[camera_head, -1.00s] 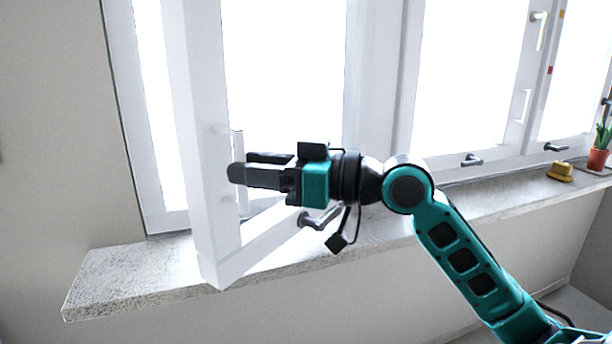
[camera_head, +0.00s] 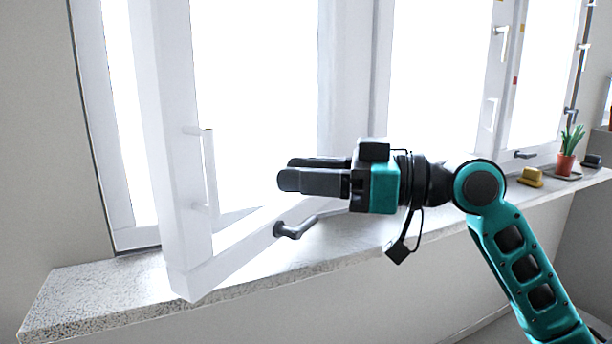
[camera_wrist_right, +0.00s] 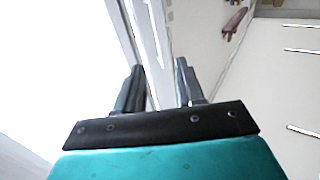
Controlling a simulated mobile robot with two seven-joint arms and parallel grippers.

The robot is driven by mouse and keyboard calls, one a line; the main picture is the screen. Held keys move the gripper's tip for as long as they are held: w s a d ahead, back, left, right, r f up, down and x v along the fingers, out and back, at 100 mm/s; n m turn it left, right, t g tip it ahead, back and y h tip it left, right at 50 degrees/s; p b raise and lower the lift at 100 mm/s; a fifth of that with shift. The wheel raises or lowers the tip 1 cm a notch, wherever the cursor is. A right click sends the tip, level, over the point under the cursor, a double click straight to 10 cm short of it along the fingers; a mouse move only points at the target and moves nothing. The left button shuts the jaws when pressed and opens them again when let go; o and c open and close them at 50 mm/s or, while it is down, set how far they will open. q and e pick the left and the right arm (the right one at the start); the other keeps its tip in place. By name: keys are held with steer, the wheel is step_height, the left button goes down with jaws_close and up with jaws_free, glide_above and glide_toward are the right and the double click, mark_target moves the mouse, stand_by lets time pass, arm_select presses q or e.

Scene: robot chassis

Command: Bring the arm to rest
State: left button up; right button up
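My right arm (camera_head: 522,262) is teal and black and reaches in from the lower right of the head view. Its gripper (camera_head: 287,171) points left, in front of the window and above the sill. In the right wrist view its two dark fingers (camera_wrist_right: 159,66) stand apart with nothing between them. The white window sash (camera_head: 172,150) stands swung open to the left of the gripper. Its white vertical bar handle (camera_head: 210,170) is clear of the fingertips, with a visible gap. My left gripper is not in view.
A stone window sill (camera_head: 110,298) runs below the sash and arm. A dark grey handle (camera_head: 296,229) shows just below the gripper. A yellow object (camera_head: 530,178) and a potted plant (camera_head: 565,163) stand on the sill at the right. Wall lies below the sill.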

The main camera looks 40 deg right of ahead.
stand_by(0.4)
steer(key=w+d+f+m+h, duration=0.1)
steer(key=w+f+m+h, duration=0.1)
steer(key=f, duration=0.6)
steer(key=w+d+f+m+h+p, duration=0.1)
steer(key=w+f+m+h, duration=0.15)
steer(key=f, duration=0.55)
steer(key=w+d+f+m+h, duration=0.2)
steer(key=f+m+h, duration=0.1)
steer(key=f, duration=0.5)
steer(key=s+a+f+g, duration=0.1)
steer(key=s+a+f, duration=0.3)
steer(key=f, duration=0.4)
steer(key=s+a+f+n+g+h+p, duration=0.1)
steer(key=s+a+f, duration=0.4)
steer(key=f, duration=0.2)
steer(key=s+a+f+n+h, duration=0.1)
steer(key=s+a+f, duration=0.3)
steer(key=f, duration=0.4)
steer(key=shift+s+a+f+g, duration=0.3)
steer(key=shift+s+a+g, duration=0.05)
steer(key=shift+a+g, duration=0.05)
steer(key=shift+w, duration=0.1)
steer(key=shift+c, duration=0.2)
